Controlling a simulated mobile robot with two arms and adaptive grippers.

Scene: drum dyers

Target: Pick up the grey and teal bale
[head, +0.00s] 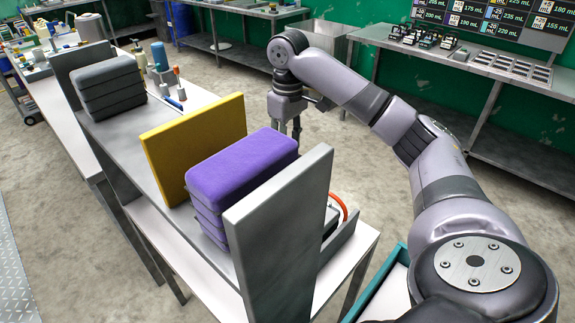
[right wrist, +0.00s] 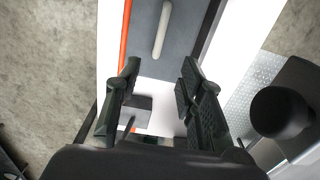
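A dark grey stacked bale (head: 108,90) rests at the far left end of the grey shelf unit (head: 125,150) in the head view, by the grey end panel. I cannot make out any teal on it. My right gripper (head: 289,128) hangs fingers down beyond the purple bale, on the shelf's right side and well apart from the grey bale. In the right wrist view my right gripper (right wrist: 159,78) is open, with nothing between its fingers. My left gripper is not in view.
A tall grey panel (head: 283,235) closes the shelf's near end. Bottles and brushes (head: 165,75) stand beside the grey bale. A teal-edged tray (head: 378,285) is at the near right. The right wrist view shows a pale bar (right wrist: 162,28) on a grey surface and an orange strip (right wrist: 126,35).

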